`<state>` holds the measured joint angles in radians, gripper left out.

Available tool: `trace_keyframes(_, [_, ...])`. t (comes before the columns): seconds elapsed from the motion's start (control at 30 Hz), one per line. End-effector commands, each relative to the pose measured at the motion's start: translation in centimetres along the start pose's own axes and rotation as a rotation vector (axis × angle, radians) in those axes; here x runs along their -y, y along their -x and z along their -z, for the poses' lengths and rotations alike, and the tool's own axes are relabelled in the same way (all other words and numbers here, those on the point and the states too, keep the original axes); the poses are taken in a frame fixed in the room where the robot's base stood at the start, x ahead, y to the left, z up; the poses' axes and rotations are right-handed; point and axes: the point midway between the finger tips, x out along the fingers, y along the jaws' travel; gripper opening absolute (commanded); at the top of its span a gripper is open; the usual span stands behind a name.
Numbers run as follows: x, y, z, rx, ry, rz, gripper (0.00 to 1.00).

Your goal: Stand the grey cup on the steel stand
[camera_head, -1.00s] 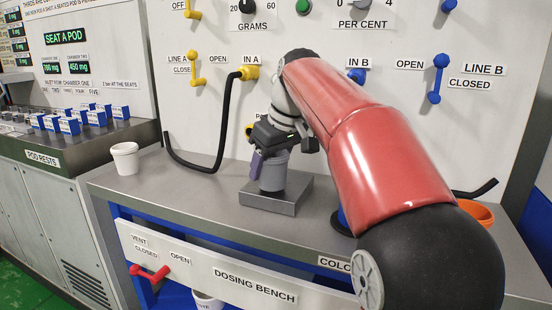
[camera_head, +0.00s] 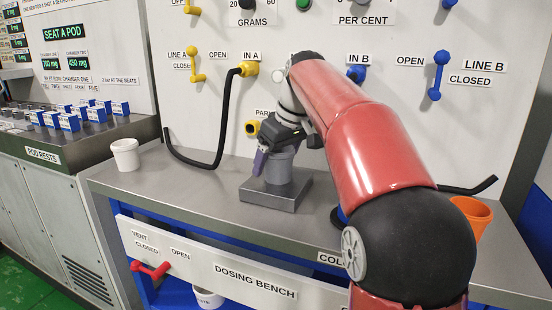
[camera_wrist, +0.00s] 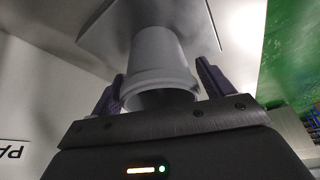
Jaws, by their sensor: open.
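The grey cup (camera_head: 279,175) stands upright on the steel stand (camera_head: 270,200) on the bench. In the wrist view the cup (camera_wrist: 156,50) has its wide rim towards my gripper and its narrow end at the stand plate (camera_wrist: 108,25). My gripper (camera_wrist: 160,70) is open, with one finger on each side of the cup near its rim. Gaps show between the fingers and the cup. In the head view my gripper (camera_head: 270,163) is at the cup's upper part, and one purple finger shows at its left; the other is hidden.
A white cup (camera_head: 125,157) stands on the bench at left. A black hose (camera_head: 220,125) hangs from the panel behind the stand. An orange container (camera_head: 472,216) sits at right, beyond my arm. The bench front between stand and edge is clear.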

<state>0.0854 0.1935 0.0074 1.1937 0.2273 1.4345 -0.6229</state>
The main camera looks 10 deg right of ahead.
Motion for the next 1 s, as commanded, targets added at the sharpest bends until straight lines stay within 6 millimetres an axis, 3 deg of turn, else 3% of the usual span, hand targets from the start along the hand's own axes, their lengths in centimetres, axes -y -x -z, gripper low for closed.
trace_keyframes(0.23, [0.0,1.2,0.2,-0.001,0.0,-0.001,0.8])
trace_keyframes(0.47, [-0.1,6.1,0.2,-0.003,0.0,-0.002,0.8])
trace_keyframes(0.5, [0.0,5.9,-1.4,-0.002,-0.003,-0.003,0.8])
trace_keyframes(0.7, [0.0,7.7,-6.0,-0.002,-0.003,-0.002,0.8])
trace_keyframes(1.0, [0.0,9.6,-10.3,0.0,-0.001,0.0,0.8])
